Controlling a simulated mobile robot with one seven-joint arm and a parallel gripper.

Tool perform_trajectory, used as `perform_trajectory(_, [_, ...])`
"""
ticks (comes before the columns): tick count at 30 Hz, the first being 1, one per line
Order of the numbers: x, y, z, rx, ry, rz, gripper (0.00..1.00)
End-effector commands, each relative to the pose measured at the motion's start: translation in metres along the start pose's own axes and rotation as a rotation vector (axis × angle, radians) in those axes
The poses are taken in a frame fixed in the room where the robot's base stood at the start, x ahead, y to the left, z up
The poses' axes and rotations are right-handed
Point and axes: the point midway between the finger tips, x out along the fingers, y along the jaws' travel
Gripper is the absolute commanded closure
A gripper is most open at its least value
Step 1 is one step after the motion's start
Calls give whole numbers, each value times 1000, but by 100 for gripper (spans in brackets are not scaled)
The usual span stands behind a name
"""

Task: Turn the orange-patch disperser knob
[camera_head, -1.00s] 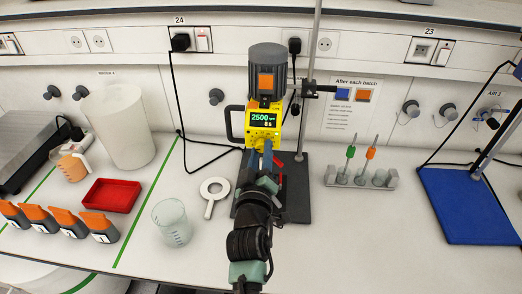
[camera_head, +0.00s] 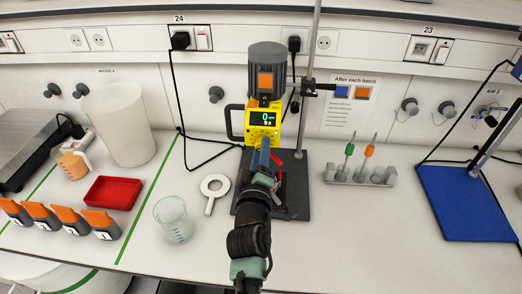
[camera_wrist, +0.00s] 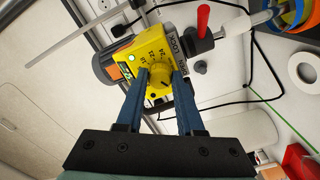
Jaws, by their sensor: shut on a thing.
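The disperser has a dark grey motor with an orange patch (camera_head: 265,81) and a yellow control box (camera_head: 257,125). Its display (camera_head: 263,118) reads 0. In the wrist view the yellow knob (camera_wrist: 159,77), with a dark pointer line, sits on the box's face amid a printed number scale. My gripper (camera_wrist: 161,73) is shut on the knob, one blue finger on each side. In the head view my gripper (camera_head: 262,152) reaches the box from the front, and the knob is hidden behind it.
A metal stand rod (camera_head: 313,60) rises right behind the disperser, with a red-handled part (camera_wrist: 203,22) nearby. A glass beaker (camera_head: 173,219), a white ring-shaped tool (camera_head: 214,187) and a red tray (camera_head: 112,193) lie left.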

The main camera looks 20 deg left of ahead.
Motion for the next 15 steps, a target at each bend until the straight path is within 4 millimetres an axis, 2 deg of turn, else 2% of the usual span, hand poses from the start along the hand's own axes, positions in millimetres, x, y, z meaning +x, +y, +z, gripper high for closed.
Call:
perform_trajectory(4, [0, 0, 0, -1, -1, 0, 100])
perform_trajectory(5, [0, 0, 0, -1, -1, 0, 60])
perform_trajectory(9, [0, 0, 0, 0, 0, 0, 35])
perform_trajectory(15, [0, 0, 0, 1, 0, 0, 33])
